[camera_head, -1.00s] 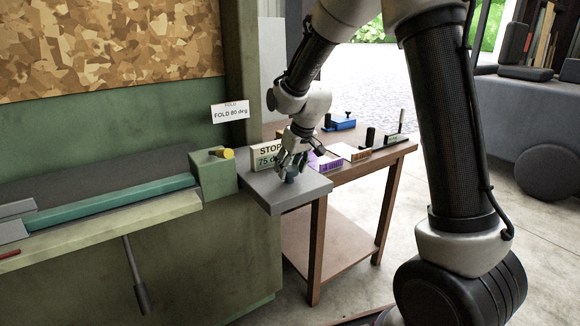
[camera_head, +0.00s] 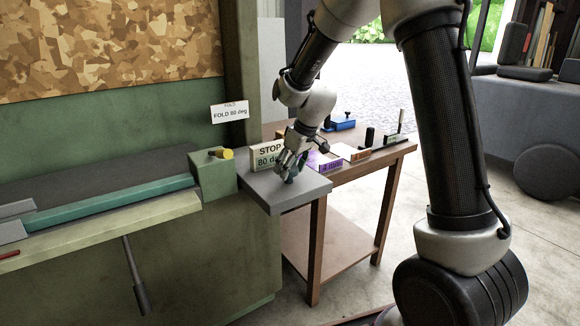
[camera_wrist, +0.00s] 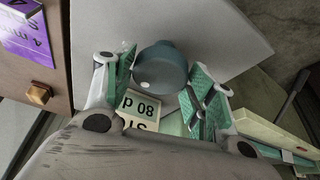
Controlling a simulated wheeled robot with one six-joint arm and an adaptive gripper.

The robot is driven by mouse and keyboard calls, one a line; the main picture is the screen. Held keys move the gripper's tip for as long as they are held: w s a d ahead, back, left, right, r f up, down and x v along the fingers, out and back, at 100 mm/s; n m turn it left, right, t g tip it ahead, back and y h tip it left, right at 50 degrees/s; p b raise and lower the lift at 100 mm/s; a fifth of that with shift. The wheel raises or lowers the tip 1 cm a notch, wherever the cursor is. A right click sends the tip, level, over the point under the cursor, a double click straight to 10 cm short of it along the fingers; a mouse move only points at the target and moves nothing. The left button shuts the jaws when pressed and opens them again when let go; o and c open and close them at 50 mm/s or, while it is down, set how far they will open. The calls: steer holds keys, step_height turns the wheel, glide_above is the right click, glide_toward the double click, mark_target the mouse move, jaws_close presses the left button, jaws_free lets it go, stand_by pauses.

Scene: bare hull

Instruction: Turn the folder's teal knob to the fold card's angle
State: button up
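The teal knob (camera_wrist: 160,68) stands on the grey shelf (camera_head: 292,196) at the folder's right end. My gripper (camera_head: 290,170) reaches down over it. In the wrist view my gripper's green-padded fingers (camera_wrist: 162,85) lie on both sides of the knob, close against it; the exact contact is partly hidden. A white dot shows on the knob. The stop display (camera_head: 266,157) behind it reads STOP and 80, its right end covered by my gripper; it also shows upside down in the wrist view (camera_wrist: 140,106). The fold card (camera_head: 229,112) reads FOLD 80 deg.
A green block with a yellow knob (camera_head: 227,154) stands left of the shelf. A brown table (camera_head: 385,157) to the right bears a blue device (camera_head: 340,124) and labelled purple (camera_head: 326,165) and orange holders. The folder's teal bar (camera_head: 115,202) runs left.

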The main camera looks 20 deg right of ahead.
steer(key=shift+o, duration=1.2)
steer(key=v, duration=1.2)
steer(key=shift+s+f, duration=0.1)
